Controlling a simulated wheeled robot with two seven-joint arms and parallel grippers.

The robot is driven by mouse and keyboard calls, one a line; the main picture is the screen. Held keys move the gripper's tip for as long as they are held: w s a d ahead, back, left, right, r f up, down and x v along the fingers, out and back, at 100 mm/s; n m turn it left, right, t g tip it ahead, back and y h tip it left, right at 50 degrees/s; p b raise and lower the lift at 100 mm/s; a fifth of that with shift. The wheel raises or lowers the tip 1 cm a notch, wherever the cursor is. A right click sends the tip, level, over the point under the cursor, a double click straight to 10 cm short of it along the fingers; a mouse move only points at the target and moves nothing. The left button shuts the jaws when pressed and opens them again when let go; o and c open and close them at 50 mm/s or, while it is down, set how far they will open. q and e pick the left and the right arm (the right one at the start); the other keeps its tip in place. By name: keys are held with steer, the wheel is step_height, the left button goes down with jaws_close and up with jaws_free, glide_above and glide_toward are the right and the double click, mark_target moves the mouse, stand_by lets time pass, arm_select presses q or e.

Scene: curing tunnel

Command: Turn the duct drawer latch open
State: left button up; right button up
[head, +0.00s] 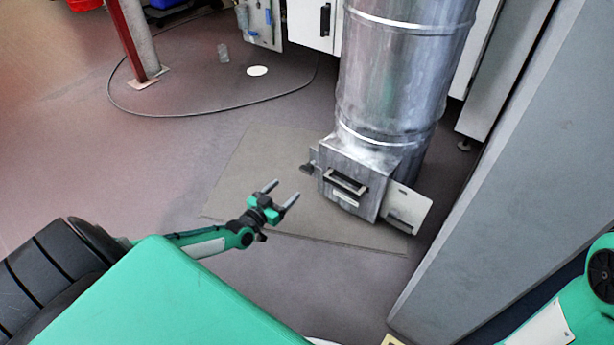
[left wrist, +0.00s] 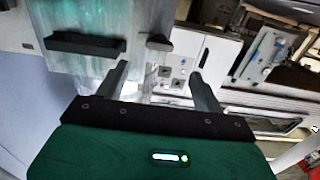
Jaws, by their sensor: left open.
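The metal duct (head: 395,75) ends in a square box (head: 352,180) near the floor. A dark drawer handle (head: 347,184) is on the box's front, and it also shows in the left wrist view (left wrist: 85,44). A small dark latch knob (head: 307,169) sticks out at the box's left side. In the left wrist view, a dark knob (left wrist: 158,44), likely the latch, is just beyond the fingertips, between them in the picture. My left gripper (head: 286,191) is open and empty, a little left of and in front of the latch, apart from it. My right gripper is not in view.
A pale plate (head: 408,206) with a dark handle sticks out at the box's right. A grey panel (head: 500,190) stands on the right. A cable (head: 200,115) loops over the floor behind. A mat (head: 250,170) lies under the box. Floor left of the box is clear.

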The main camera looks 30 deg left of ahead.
mark_target(305, 172)
arm_select(q)
steer(key=w+b, duration=0.2)
steer(key=w, duration=0.1)
steer(key=w+b, duration=0.1)
steer(key=w, duration=0.3)
steer(key=w+d+b, duration=0.1)
steer(key=w+b, duration=0.1)
steer(key=w, duration=0.1)
steer(key=shift+w+b, duration=0.3)
steer(key=shift+w, duration=0.05)
steer(key=shift+c, duration=0.4)
